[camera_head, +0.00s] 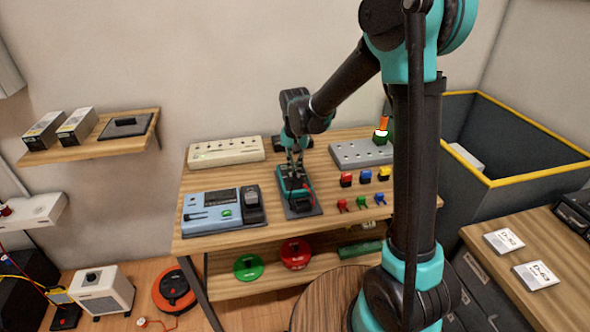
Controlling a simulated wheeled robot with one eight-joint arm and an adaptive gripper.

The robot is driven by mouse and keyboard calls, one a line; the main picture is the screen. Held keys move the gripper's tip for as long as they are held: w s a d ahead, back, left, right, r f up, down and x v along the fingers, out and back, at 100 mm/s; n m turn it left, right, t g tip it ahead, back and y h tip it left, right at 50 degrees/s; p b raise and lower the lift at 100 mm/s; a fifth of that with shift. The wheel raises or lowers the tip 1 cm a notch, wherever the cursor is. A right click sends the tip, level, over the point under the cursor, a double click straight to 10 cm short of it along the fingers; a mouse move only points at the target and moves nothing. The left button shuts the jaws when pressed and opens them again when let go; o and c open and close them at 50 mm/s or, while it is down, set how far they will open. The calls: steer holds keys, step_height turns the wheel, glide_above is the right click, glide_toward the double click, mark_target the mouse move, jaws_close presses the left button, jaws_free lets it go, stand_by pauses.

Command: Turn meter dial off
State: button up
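A small teal and dark device, which looks like the meter (294,184), sits on a dark grey pad on the wooden workbench. Its dial is hidden behind my gripper or too small to make out. My gripper (295,172) points down right over the meter, at its upper part. I cannot tell whether the fingertips touch it, or whether they are open or shut. A thin red lead shows at the meter's right side.
On the workbench (230,238), a blue-grey device (212,209) stands left of the meter. A beige strip (226,151) lies behind, a grey strip (361,154) at the back right. Several coloured connectors (346,180) lie to the right. A yellow-rimmed bin (520,150) stands beyond.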

steer(key=shift+n, duration=0.4)
jaws_close()
steer(key=n, duration=1.3)
steer(key=shift+n, duration=1.8)
steer(key=o, duration=0.6)
jaws_free()
steer(key=shift+o, duration=0.2)
steer(key=shift+r, duration=0.15)
